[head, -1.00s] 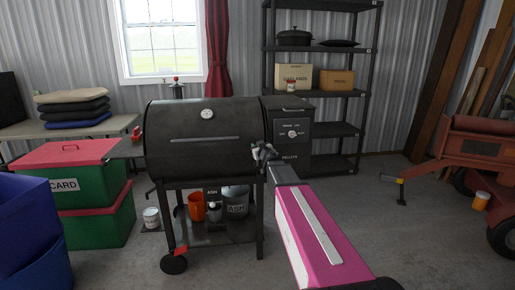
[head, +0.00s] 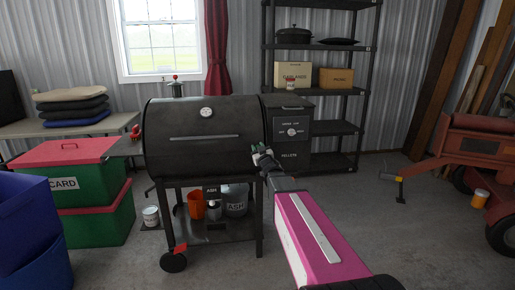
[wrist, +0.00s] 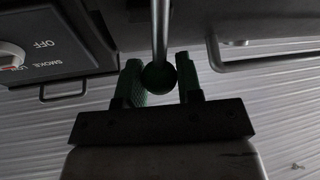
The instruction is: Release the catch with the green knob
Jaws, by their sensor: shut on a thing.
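The green knob (wrist: 158,78) shows in the wrist view as a dark, shaded ball on the end of a metal rod (wrist: 159,35). It sits between the two green-padded fingers of my gripper (wrist: 159,82), which is shut on it. In the head view my gripper (head: 262,156) is at the right end of the black barrel grill (head: 205,150), in front of the pellet hopper (head: 293,130). The knob cannot be made out there, as the gripper covers that spot. The catch itself is not clear in either view.
The grill's lid handle (head: 204,138) and the hopper's control panel (wrist: 35,45) are close to my gripper. A lower shelf (head: 222,233) holds buckets. Lidded boxes (head: 88,218) stand at left, a red trailer (head: 480,150) at right.

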